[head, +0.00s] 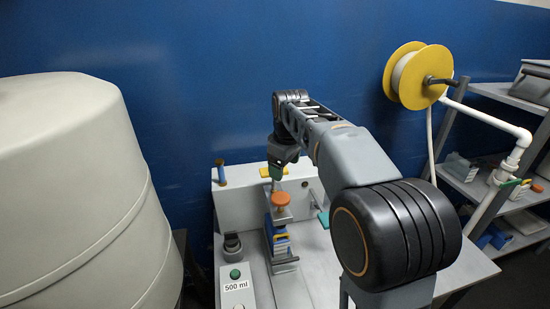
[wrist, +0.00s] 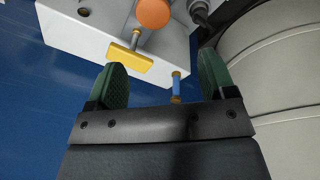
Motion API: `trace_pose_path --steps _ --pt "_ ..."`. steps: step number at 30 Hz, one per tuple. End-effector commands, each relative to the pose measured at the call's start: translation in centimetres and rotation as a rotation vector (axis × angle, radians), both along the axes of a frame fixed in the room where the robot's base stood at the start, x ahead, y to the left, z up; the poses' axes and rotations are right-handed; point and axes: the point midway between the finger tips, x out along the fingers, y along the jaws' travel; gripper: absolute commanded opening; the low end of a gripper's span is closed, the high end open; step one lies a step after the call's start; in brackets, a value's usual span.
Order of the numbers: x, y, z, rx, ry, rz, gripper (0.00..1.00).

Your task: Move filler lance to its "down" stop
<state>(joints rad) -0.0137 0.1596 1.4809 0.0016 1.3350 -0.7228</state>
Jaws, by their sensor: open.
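No part is labelled as the filler lance, so I cannot tell for sure which it is. A yellow bar on a grey rod stands out from the white housing in the wrist view (wrist: 130,57); its end shows beside my gripper in the head view (head: 264,172). A blue post with orange-brown ends (head: 221,173) stands to its left, and also shows in the wrist view (wrist: 176,86). An orange round knob (head: 281,199) is just below my gripper (head: 277,172). In the wrist view my gripper (wrist: 163,82) is open, its green fingers apart with nothing held between them.
A white box with a green button and a "500 ml" label (head: 237,286) sits at the bench front. A large cream tank (head: 75,190) fills the left. A yellow hose reel (head: 408,75) and grey shelves (head: 500,210) are at right. My arm hides much of the bench.

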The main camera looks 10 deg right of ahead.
Motion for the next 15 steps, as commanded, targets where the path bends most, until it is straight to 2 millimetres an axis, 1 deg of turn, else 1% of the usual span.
trace_pose_path --steps 1,3,6,9,12,15 --pt "2.2 0.0 1.6 -0.011 0.016 0.064 0.77" --pt "4.7 -0.1 2.6 -0.026 0.038 0.164 0.77" --pt "7.9 -0.1 3.6 -0.043 0.064 0.305 0.77" --pt "10.3 -0.2 4.0 -0.055 0.090 0.436 0.77" --pt "12.1 -0.2 4.0 -0.063 0.111 0.554 0.77" --pt "13.3 -0.3 3.7 -0.068 0.129 0.650 0.77"
